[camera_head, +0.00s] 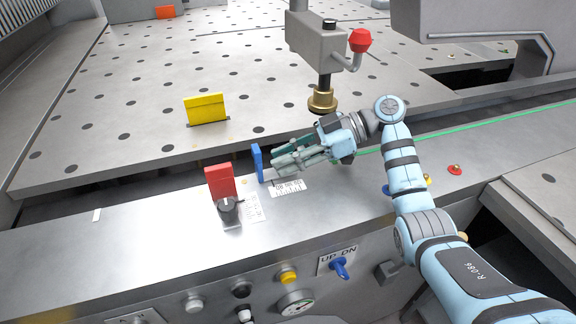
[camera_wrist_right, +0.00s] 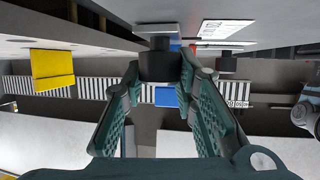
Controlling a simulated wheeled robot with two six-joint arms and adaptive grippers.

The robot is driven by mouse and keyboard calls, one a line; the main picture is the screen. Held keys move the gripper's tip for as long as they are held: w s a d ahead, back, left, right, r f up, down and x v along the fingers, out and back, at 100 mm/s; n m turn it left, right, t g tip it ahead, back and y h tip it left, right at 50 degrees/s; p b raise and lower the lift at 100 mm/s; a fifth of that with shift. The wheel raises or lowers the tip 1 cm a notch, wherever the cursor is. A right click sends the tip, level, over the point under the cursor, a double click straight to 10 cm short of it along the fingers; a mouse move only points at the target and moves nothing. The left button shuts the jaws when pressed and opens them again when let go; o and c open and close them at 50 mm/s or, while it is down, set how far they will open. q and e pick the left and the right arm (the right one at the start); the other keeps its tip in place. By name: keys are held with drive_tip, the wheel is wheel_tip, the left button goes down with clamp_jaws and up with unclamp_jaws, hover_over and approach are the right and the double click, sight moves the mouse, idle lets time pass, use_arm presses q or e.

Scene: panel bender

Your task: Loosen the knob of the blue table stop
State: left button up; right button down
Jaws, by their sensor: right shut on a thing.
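The blue table stop (camera_head: 257,163) stands upright on the steel front ledge in the head view. My right gripper (camera_head: 277,167) reaches in from the right, with its fingertips close against the stop's right side. In the head view the gripper hides the stop's knob. In the right wrist view a dark round knob (camera_wrist_right: 160,64) sits between the two green fingertips of my right gripper (camera_wrist_right: 160,72), which are closed on it. Blue parts of the stop (camera_wrist_right: 166,96) show behind the knob. My left gripper is not in view.
A red stop (camera_head: 220,182) with its own black knob (camera_head: 228,208) stands just left on the ledge. A yellow stop (camera_head: 206,109) is on the perforated table. A grey post with a brass foot (camera_head: 322,99) hangs behind my right wrist. Buttons and a blue switch (camera_head: 340,267) line the front panel.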

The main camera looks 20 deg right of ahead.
drive_tip(key=shift+f+n+g, duration=0.15)
drive_tip(key=shift+n+g, duration=0.15)
drive_tip(key=c, duration=1.3)
unclamp_jaws()
drive_tip(key=v, duration=1.2)
